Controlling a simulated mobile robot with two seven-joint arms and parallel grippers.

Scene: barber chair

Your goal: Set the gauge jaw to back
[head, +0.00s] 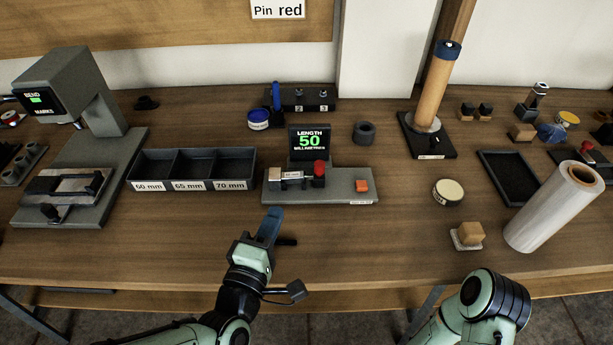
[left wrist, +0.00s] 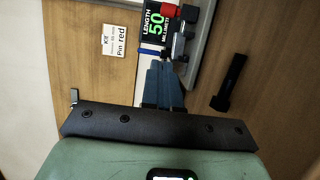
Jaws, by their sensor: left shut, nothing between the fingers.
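The gauge (head: 335,192) is a grey base at the middle of the bench, with a screen (head: 309,142) reading LENGTH 50. A red knob (head: 319,170) stands on it, just right of a metal cylinder (head: 291,176) that lies along the base. An orange block (head: 362,186) is at the base's right end. The left wrist view shows the screen (left wrist: 156,22) and the red knob (left wrist: 169,10). My left gripper (head: 271,222) is shut and empty, in front of the gauge's left part; its blue fingers (left wrist: 165,82) point toward the gauge. My right gripper is out of view.
A three-part tray (head: 192,184) marked 60, 65 and 70 mm is left of the gauge. A grey press (head: 75,90) stands at far left. A dark bar (left wrist: 230,82) lies near my left fingers. A clear roll (head: 552,207) and a small wooden block (head: 470,232) are at right.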

